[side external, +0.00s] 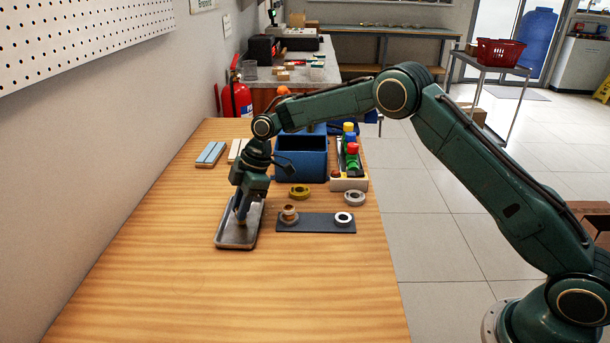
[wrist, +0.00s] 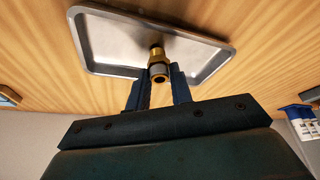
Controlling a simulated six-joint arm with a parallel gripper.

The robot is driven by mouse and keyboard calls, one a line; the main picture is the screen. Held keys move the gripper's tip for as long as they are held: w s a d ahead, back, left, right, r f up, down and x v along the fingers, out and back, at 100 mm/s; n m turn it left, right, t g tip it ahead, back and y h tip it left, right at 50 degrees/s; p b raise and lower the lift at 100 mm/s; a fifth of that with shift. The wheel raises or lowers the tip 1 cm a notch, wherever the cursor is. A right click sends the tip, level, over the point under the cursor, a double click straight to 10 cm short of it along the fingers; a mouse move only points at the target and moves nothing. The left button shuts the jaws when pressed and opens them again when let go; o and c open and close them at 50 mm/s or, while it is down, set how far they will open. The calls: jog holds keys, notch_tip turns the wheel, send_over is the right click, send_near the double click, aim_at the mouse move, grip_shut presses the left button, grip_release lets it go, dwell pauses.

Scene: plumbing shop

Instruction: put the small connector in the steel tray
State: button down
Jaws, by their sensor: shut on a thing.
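My gripper (side external: 241,217) points down over the steel tray (side external: 233,240) on the wooden table. In the wrist view its two dark fingers (wrist: 160,84) are shut on the small connector (wrist: 158,68), a brass and grey fitting with an open end. The connector is in front of the steel tray's floor (wrist: 115,45) in that view. In the side view the fingers hide the connector, and I cannot tell whether it touches the tray.
Right of the tray is a dark plate (side external: 316,226) with a brass-topped fitting (side external: 289,213) and a white ring (side external: 343,218). A yellow ring (side external: 299,192) and grey ring (side external: 354,198) lie behind it. A blue bin (side external: 301,165) stands further back. The front table is clear.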

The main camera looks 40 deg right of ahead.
jog(key=shift+f, duration=0.15)
jog(key=c, duration=1.2)
grip_release()
jog(key=shift+c, duration=0.2)
jog(key=v, duration=1.2)
jog(key=shift+s+r, duration=0.15)
jog(key=shift+r, duration=0.15)
